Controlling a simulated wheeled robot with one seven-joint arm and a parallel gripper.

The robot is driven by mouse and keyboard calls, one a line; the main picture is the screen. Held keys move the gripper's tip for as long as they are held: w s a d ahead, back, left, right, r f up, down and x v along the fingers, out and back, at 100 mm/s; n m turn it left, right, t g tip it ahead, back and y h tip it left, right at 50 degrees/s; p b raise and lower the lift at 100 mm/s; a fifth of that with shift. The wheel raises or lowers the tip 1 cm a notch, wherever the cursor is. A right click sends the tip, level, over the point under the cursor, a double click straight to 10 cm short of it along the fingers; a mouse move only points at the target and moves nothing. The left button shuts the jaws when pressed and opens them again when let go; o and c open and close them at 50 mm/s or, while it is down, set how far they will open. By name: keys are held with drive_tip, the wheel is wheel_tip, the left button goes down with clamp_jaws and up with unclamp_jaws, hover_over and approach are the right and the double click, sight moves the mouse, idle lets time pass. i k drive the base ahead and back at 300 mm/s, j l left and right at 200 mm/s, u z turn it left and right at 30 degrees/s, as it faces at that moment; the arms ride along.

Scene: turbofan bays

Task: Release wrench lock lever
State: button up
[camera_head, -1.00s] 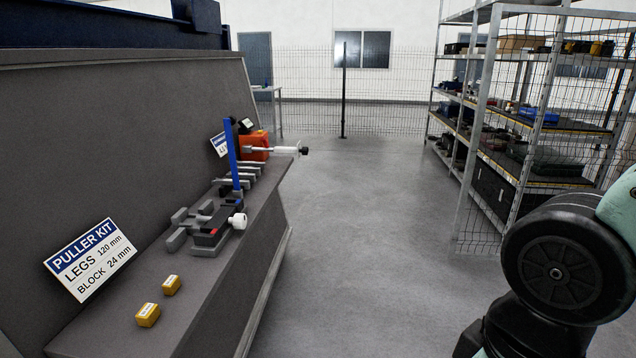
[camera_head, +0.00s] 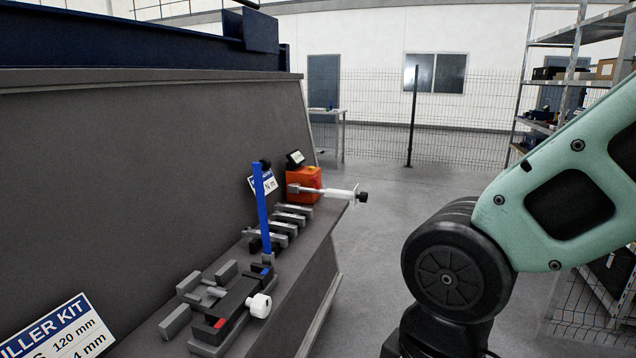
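A torque wrench (camera_head: 325,191) with a silver shaft and black end juts out to the right from the orange box (camera_head: 304,183) on the bench ledge. A blue upright lever (camera_head: 262,210) with a black top stands in front of it. At its foot is a dark grey fixture (camera_head: 222,308) with a red mark and a white knob (camera_head: 260,305). I cannot tell which part is the wrench lock lever. My gripper is outside the view; only my green and black arm shows at the right, apart from the bench.
A grey bench ledge (camera_head: 285,315) with a tall sloped back panel (camera_head: 150,170) runs along the left. Several grey bars (camera_head: 285,222) lie behind the fixture. Open floor (camera_head: 385,200) lies right of the bench, with shelving (camera_head: 560,75) beyond.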

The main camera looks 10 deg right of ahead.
sight(314, 178)
drive_tip(key=i+l+u, duration=0.15)
drive_tip(key=i, duration=0.4)
drive_tip(key=i+l+u, duration=0.1)
drive_tip(key=i+l, duration=0.25)
drive_tip(key=i, duration=0.15)
drive_tip(key=i+l+u, duration=0.15)
drive_tip(key=i+l, duration=0.2)
drive_tip(key=i, duration=0.2)
drive_tip(key=i+l+u, duration=0.1)
drive_tip(key=i+l, duration=0.3)
drive_tip(key=i, duration=0.1)
